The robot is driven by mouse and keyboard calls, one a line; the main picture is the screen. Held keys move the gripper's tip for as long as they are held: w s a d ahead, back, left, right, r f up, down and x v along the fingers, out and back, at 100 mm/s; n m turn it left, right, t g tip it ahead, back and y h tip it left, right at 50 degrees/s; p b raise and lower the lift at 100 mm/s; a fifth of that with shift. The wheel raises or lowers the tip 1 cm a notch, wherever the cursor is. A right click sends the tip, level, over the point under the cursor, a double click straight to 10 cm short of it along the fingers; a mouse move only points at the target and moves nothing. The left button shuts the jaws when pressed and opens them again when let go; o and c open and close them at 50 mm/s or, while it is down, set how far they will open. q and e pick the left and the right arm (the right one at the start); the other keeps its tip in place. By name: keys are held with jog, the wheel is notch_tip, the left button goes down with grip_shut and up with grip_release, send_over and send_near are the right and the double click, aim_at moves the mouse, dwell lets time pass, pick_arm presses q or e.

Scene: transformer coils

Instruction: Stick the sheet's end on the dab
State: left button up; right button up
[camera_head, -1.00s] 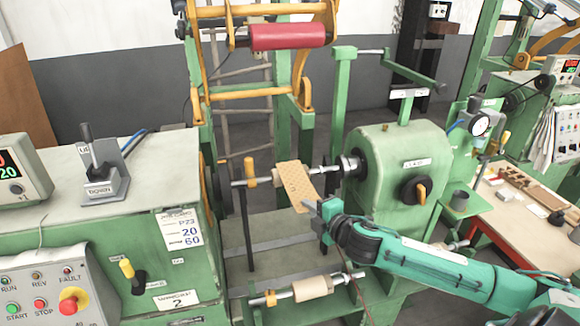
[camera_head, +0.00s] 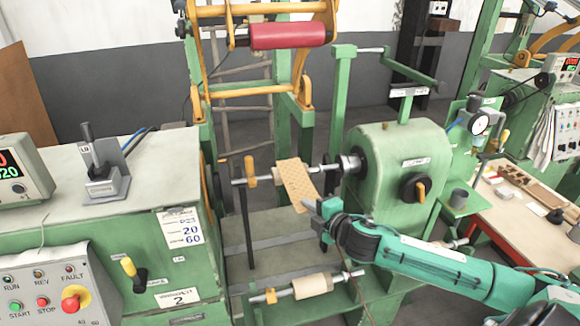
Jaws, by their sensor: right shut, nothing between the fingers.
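A tan, dotted sheet (camera_head: 297,187) hangs at a slant over the winding shaft (camera_head: 322,168) between the left cabinet and the green headstock. Its lower end is beside the fingertips of my right gripper (camera_head: 313,207). My right gripper is shut with nothing held. I cannot tell whether its tips touch the sheet. I cannot make out a dab on or under the sheet. My left gripper is not in view.
A green headstock (camera_head: 385,190) stands right of the shaft. A lower bar carries a pale roll (camera_head: 313,286). A red roller (camera_head: 288,36) hangs above. A control panel (camera_head: 45,290) is at lower left. A bench with parts (camera_head: 500,225) is at right.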

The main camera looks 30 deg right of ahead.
jog(key=o, duration=0.5)
jog(key=shift+f, duration=0.1)
jog(key=shift+c, duration=0.2)
jog(key=b+v, duration=0.3)
jog(key=v, duration=1)
jog(key=shift+s, duration=0.35)
jog(key=shift+d, duration=0.1)
